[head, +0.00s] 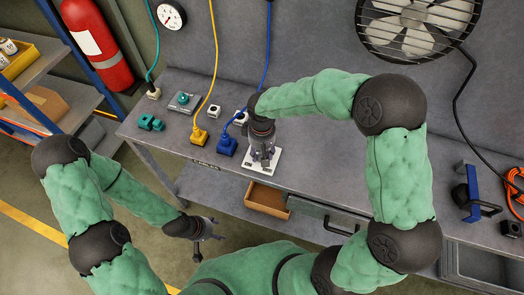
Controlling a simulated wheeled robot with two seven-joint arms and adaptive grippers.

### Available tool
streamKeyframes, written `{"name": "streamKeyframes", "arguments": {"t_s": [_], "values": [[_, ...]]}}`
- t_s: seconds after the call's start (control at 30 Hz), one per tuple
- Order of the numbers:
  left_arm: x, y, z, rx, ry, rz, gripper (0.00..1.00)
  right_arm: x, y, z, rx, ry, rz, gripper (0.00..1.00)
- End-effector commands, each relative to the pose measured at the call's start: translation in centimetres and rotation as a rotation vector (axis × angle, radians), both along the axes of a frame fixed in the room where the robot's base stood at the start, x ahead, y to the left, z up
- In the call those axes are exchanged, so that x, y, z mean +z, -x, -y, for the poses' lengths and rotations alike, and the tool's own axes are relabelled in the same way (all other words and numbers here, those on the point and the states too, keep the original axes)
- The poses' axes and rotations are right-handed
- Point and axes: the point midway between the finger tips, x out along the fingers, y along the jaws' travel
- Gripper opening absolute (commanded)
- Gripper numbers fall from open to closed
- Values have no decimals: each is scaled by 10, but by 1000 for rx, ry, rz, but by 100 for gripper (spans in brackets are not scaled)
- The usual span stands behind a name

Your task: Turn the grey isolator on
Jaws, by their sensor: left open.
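A pale plate (288,164) lies near the bench's front edge, and my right gripper (263,158) points down right over it. My gripper hides most of what is on the plate, so I cannot tell if it is the grey isolator, how its handle stands, or if my fingers touch it. The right fingers are too small and covered to read. My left gripper (208,231) is open and empty, low in front of the bench and away from everything on it.
A yellow plug (199,136), a blue plug (227,146), a grey plate with a teal knob (184,102) and a teal part (151,123) sit left on the bench (330,165). An open drawer (267,200) juts out below. A fan (420,28) hangs behind.

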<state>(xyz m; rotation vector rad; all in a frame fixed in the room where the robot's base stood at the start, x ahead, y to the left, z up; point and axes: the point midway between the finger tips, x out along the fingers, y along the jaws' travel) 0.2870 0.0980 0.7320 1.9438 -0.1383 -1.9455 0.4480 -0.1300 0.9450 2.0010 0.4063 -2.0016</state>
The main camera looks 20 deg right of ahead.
Motion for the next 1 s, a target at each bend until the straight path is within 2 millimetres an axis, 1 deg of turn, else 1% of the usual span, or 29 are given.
{"name": "streamKeyframes", "arguments": {"t_s": [0.03, 0.07, 0.1, 0.13, 0.47, 0.57, 0.67, 1.0], "values": [[0, 0, 0, 0, 0, 0, 58, 0, 0, -1, -2, -2, 1, 15], [0, 0, 0, 0, 0, 0, 58, 0, 0, -1, -2, -2, 1, 56], [0, 0, 0, 0, 0, 0, 58, 0, 0, -1, -2, -2, 1, 67], [0, 0, 0, 0, 0, 0, 58, 0, 0, -1, -2, -2, 1, 71], [0, 0, 0, 0, 0, 0, 58, 1, 0, 0, -1, 0, 1, 71], [0, 0, 0, 0, 0, 0, 58, 6, -1, 0, -1, -1, 2, 71], [0, 0, 0, 0, 0, 0, 58, 18, -1, 0, -2, -1, 5, 71], [0, 0, 0, 0, 0, 0, 58, 84, -1, -1, -1, -2, 5, 71]]}}
